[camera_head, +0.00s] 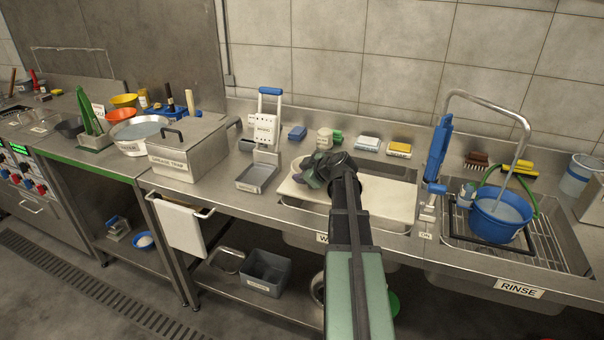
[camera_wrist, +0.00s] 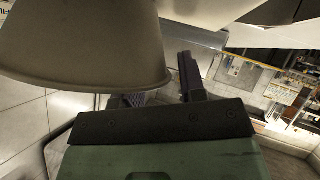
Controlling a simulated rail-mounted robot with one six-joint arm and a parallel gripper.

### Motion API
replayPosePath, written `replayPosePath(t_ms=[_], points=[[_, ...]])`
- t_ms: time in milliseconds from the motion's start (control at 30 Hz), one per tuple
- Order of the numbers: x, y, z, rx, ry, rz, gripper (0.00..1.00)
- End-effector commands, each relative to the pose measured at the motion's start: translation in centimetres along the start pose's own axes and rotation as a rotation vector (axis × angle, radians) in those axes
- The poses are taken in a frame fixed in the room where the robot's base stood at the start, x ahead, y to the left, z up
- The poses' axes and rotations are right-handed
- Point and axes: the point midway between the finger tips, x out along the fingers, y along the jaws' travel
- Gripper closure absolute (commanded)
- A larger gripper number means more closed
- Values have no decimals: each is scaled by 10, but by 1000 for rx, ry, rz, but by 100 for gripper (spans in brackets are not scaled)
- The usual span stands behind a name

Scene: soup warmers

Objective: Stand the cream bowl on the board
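The cream bowl (camera_head: 298,163) shows small in the head view, at the left side of my gripper (camera_head: 312,172) and partly hidden by it. In the wrist view the bowl (camera_wrist: 80,45) is large and close, filling the upper left with its outer wall and curved rim. My gripper's two dark fingers (camera_wrist: 162,92) show beside the rim; the bowl covers part of the left finger, and the right one stands beyond the rim. Whether they pinch the wall is hidden. The pale board (camera_head: 385,200) lies over the wash sink, under and right of my gripper.
A white dispenser-like stand (camera_head: 265,130) and a grey tray (camera_head: 257,177) are left of the board. A grease trap box (camera_head: 187,150) stands further left. A blue bucket (camera_head: 500,217) sits on the rinse rack at right. Sponges and a pale jar (camera_head: 325,138) line the back.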

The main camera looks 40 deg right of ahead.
Motion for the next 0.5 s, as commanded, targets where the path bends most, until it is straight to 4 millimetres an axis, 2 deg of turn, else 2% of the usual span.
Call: replayPosePath(t_ms=[300, 400, 500], points=[[-83, 1, -6, 2, -2, 3, 62], [-103, 1, -5, 2, -1, 2, 62], [-115, 1, -3, 1, 0, 2, 62]])
